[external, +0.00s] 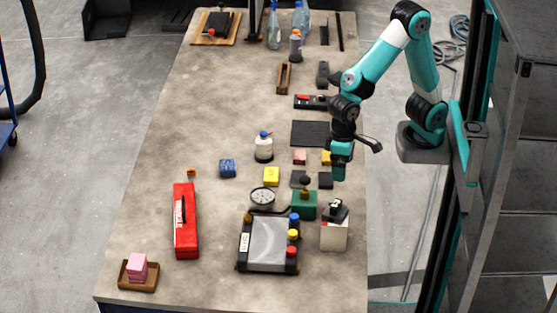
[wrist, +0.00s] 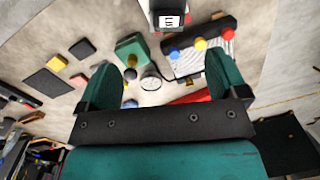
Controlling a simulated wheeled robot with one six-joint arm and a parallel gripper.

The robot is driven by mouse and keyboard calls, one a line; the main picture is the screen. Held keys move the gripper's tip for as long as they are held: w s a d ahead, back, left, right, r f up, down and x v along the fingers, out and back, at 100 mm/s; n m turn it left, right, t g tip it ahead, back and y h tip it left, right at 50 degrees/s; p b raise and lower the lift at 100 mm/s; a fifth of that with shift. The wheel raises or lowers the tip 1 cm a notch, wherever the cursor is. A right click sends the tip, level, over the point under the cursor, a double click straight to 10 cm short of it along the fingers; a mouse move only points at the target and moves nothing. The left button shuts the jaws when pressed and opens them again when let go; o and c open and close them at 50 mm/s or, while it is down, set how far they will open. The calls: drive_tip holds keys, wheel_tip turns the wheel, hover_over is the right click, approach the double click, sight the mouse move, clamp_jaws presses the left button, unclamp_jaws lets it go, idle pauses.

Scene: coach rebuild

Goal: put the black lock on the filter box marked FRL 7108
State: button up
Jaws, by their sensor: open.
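A black piece (external: 337,210) with a pale mark sits on top of a white box (external: 333,236) at the table's right edge. At the top of the wrist view the black piece (wrist: 170,19) shows a small white label, its lettering too blurred to read surely. I cannot read FRL 7108 on any box. I cannot tell whether this black piece is the lock. My gripper (external: 340,176) is above the right side of the table, farther back than the white box. In the wrist view my gripper (wrist: 158,78) is open with nothing held between its fingers.
A green box (external: 304,206) with a dark knob and a frame with coloured knobs (external: 268,243) stand left of the white box. A round gauge (external: 263,198), red toolbox (external: 185,225) and dark pads (external: 300,179) are nearby.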

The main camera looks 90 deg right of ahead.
drive_tip(key=s+d+r+n+y, duration=0.3)
drive_tip(key=s+d+r+n, duration=0.3)
drive_tip(key=s+n, duration=0.3)
drive_tip(key=shift+d+r+n, duration=0.2)
drive_tip(key=shift+r+n, duration=0.1)
drive_tip(key=shift+r, duration=0.6)
